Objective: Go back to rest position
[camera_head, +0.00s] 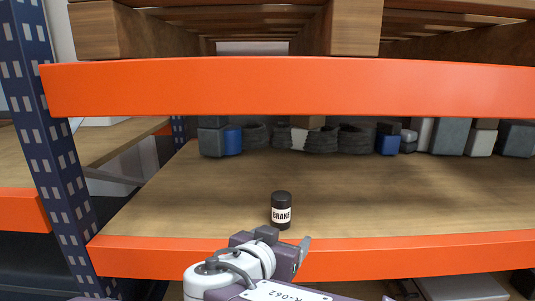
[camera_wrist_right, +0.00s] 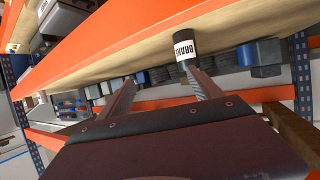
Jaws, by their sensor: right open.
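My right gripper (camera_head: 285,240) is in front of the shelf's orange front beam, just below and in front of a small black can labelled BRAKE (camera_head: 281,212). The can stands upright on the wooden shelf board close to its front edge. In the right wrist view, my right gripper (camera_wrist_right: 160,80) has its two fingers spread apart with nothing between them. The can (camera_wrist_right: 185,47) shows there beyond the tip of the right-hand finger; I cannot tell whether they touch. My left gripper is not in view.
The orange lower beam (camera_head: 400,254) edges the shelf board (camera_head: 400,195). Another orange beam (camera_head: 290,88) crosses above. A blue perforated upright (camera_head: 52,150) stands at the left. Boxes and dark rolls (camera_head: 355,139) line the shelf's back. The board around the can is clear.

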